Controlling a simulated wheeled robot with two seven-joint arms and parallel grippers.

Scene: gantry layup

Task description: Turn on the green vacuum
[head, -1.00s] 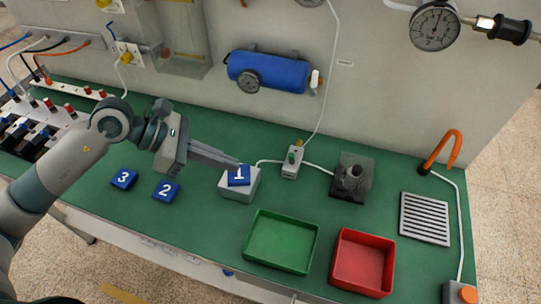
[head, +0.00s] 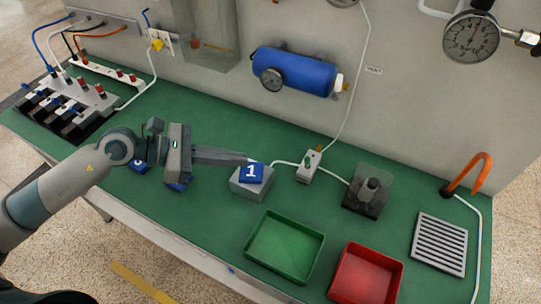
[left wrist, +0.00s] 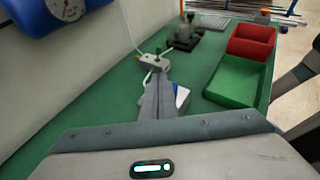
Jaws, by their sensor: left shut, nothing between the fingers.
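A small grey valve box (head: 309,174) with a green knob (head: 307,163) stands on the green bench top, right of the grey block. It also shows in the left wrist view (left wrist: 153,62), just beyond my fingertips. Hoses run from it. My left gripper (head: 245,158) is shut and empty, its fingers pointing right towards the box. In the head view the tips lie at the back edge of the blue block marked 1 (head: 251,174), left of the valve box and apart from it. I cannot tell whether they touch the block. My right gripper is not in view.
The blue block 1 sits on a grey block (head: 248,190). A green tray (head: 262,271) and a red tray (head: 345,290) stand in front. A dark fixture (head: 366,195) stands right of the valve box. A blue tank (head: 295,71) is on the wall.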

